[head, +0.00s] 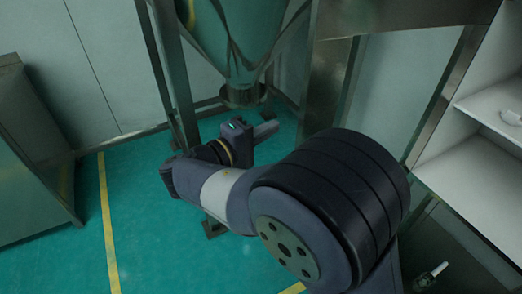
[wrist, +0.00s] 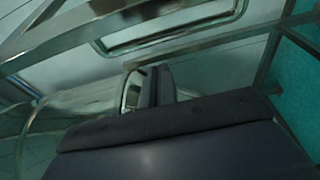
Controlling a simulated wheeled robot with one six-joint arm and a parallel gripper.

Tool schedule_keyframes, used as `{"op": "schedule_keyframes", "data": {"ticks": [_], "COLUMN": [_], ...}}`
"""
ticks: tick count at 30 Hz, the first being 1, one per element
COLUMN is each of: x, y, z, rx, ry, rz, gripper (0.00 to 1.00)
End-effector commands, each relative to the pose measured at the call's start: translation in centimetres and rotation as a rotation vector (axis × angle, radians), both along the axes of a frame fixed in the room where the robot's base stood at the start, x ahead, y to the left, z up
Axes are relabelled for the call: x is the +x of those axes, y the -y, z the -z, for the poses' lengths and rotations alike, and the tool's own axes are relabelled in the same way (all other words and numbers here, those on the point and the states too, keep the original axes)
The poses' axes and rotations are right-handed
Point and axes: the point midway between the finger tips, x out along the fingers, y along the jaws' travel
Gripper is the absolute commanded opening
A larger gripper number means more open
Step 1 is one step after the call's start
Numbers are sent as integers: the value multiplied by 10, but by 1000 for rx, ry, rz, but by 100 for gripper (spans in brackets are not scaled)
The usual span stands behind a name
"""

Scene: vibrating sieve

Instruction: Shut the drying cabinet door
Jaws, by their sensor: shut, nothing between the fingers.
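An open-fronted cabinet with white shelves (head: 478,160) stands at the right edge of the head view, and it appears to be the drying cabinet. A small white dish (head: 511,118) sits on its upper shelf. I cannot clearly make out its door. My gripper (head: 266,130) is left of the cabinet and apart from it, under the steel hopper, at the end of my bent arm. In the wrist view my gripper's fingers (wrist: 148,86) are shut and empty, with steel framework beyond them.
A steel hopper (head: 230,40) hangs in a metal frame (head: 172,85) behind my gripper. A grey metal unit (head: 30,160) stands at the left. The green floor (head: 160,240) between it and my arm is clear. A small white-ended handle (head: 438,270) shows at lower right.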

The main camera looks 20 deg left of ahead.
Motion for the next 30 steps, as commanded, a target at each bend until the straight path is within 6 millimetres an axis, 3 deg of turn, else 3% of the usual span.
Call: {"op": "schedule_keyframes", "data": {"ticks": [5, 13, 30], "x": [33, 5, -1], "y": [20, 39, 44], "z": [-2, -1, 0], "rx": [-2, -2, 0], "ry": [-1, 0, 0], "rz": [4, -1, -3], "gripper": [0, 0, 0]}}
